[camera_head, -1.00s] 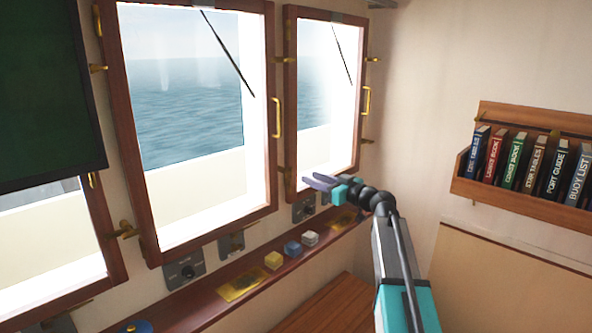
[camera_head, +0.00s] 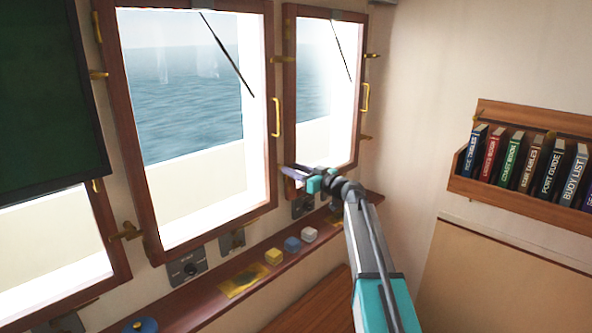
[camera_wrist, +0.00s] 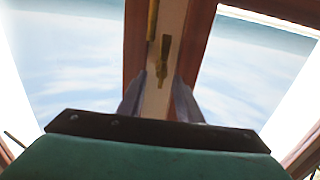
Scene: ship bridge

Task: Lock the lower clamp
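A brass clamp (camera_wrist: 162,62) shows in the wrist view on the pale strip between two wooden window frames, its bar upright in the picture. My gripper (camera_wrist: 158,92) is open, with one blue-grey finger on each side of the strip, just below the clamp in that view. Whether a finger touches the clamp I cannot tell. In the head view my gripper (camera_head: 286,171) is at the lower part of the strip between the middle and right windows and covers the clamp there. Another low brass clamp (camera_head: 127,232) is at the left of the middle window, sticking out sideways.
A sill ledge (camera_head: 205,305) with yellow, blue and white blocks (camera_head: 292,244) runs below the windows. Brass handles (camera_head: 277,117) are on the frames. A bookshelf (camera_head: 520,195) hangs on the right wall. The space between arm and shelf is clear.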

